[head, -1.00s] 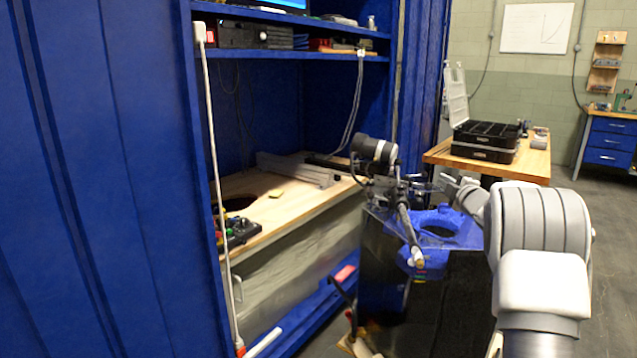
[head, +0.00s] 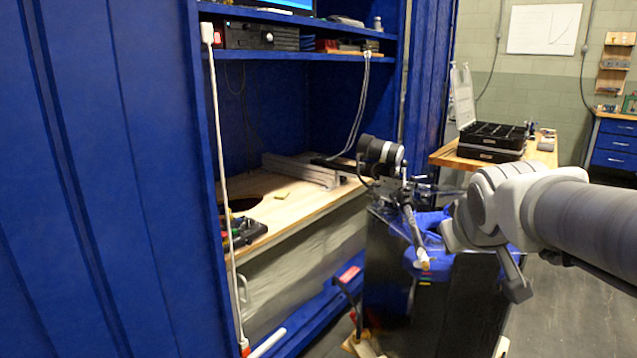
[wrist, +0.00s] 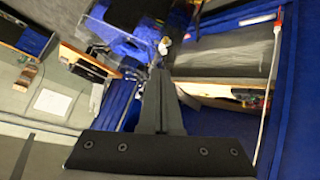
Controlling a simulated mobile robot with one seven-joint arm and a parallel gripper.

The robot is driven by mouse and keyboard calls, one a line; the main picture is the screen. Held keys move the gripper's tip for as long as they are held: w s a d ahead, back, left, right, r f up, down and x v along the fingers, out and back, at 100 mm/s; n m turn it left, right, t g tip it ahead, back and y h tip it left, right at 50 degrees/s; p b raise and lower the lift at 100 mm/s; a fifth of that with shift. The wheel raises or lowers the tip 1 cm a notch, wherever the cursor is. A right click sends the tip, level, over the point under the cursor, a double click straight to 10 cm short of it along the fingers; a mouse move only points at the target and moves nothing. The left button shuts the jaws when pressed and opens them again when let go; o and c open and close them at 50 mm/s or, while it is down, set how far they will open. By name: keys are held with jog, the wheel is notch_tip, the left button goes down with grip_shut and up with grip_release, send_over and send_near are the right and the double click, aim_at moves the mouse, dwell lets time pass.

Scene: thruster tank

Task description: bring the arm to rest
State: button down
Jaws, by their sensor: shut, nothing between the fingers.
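My arm (head: 590,220) reaches in from the right edge of the head view, its pale grey joints in front of the black tank stand. My gripper (wrist: 158,75) shows in the wrist view as two dark fingers side by side, shut and empty. No object touches the fingertips there. In the head view the fingertips cannot be made out clearly.
A black tank stand (head: 385,285) with a blue ring and a jointed rig stands close behind my arm. A blue cabinet (head: 90,180) fills the left, with a wooden worktop (head: 300,205) inside. A black case (head: 490,140) lies on a bench behind. Grey floor (head: 565,300) is clear at right.

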jog(key=s+a+f+m+g+y, duration=0.15)
jog(key=s+a+f, duration=0.25)
jog(key=s, duration=0.5)
jog(key=s+a+f+m+g+y, duration=0.1)
jog(key=s+a+f+g, duration=0.2)
jog(key=s, duration=0.6)
notch_tip(320, 180, up, 25)
jog(key=p, duration=2.6)
jog(key=shift+a+r+p, duration=0.15)
jog(key=shift+a+p, duration=0.1)
jog(key=shift+p, duration=0.05)
